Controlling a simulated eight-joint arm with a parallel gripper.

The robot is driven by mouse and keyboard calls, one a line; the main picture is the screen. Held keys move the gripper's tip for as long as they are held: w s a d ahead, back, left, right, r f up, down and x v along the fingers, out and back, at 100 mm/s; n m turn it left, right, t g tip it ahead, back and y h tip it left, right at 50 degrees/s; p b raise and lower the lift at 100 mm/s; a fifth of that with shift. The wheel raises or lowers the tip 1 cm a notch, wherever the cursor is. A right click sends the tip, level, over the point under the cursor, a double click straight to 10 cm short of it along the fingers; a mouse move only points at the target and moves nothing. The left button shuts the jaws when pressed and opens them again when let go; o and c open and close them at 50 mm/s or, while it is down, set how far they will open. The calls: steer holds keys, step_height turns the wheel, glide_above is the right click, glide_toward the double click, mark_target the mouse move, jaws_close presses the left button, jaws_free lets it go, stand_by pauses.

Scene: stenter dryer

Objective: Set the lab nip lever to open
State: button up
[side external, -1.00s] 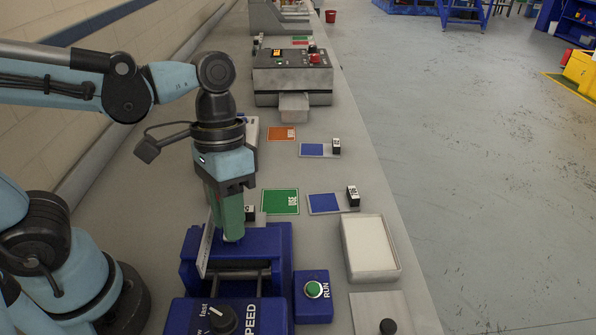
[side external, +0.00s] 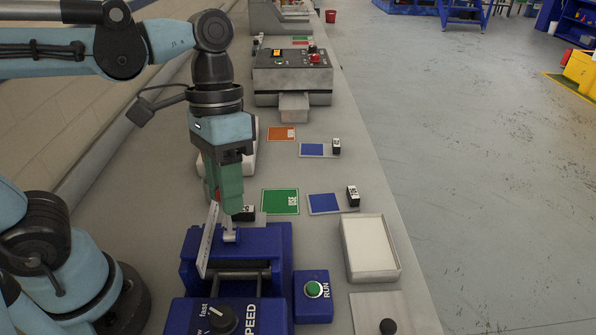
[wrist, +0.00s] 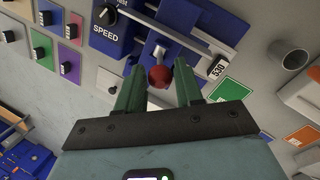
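The blue lab nip unit (side external: 270,238) stands at the front of the bench, with rollers in its frame. Its lever has a grey shaft (wrist: 159,52) and a red ball knob (wrist: 161,76) in the wrist view. In the side view only the lever's pale lower part (side external: 230,234) shows clearly; the knob is largely hidden by my gripper. My gripper (wrist: 160,72) has its two green fingers apart, with the knob showing in the gap between the tips. I cannot tell whether they touch it. In the side view my gripper (side external: 232,211) is above the unit's rear part.
A pale upright plate (side external: 207,240) stands close beside my gripper. The SPEED dial (side external: 222,319) and green RUN button (side external: 313,289) are in front. A white tray (side external: 395,262) is at the right. Green (side external: 280,201) and blue (side external: 324,203) cards lie behind the unit.

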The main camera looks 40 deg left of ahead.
mark_target(228, 219)
steer(key=v, duration=0.7)
steer(key=shift+r, duration=0.35)
steer(key=shift+c, duration=0.2)
steer(key=shift+t, duration=0.9)
steer(key=shift+s+d+f, duration=0.35)
steer(key=shift+f, duration=1.45)
steer(key=shift+s+d+f, duration=0.35)
steer(key=shift+f, duration=1.5)
steer(key=shift+s+d+f, duration=0.3)
steer(key=shift+s+f, duration=0.05)
steer(key=shift+f, duration=1.45)
jaws_close()
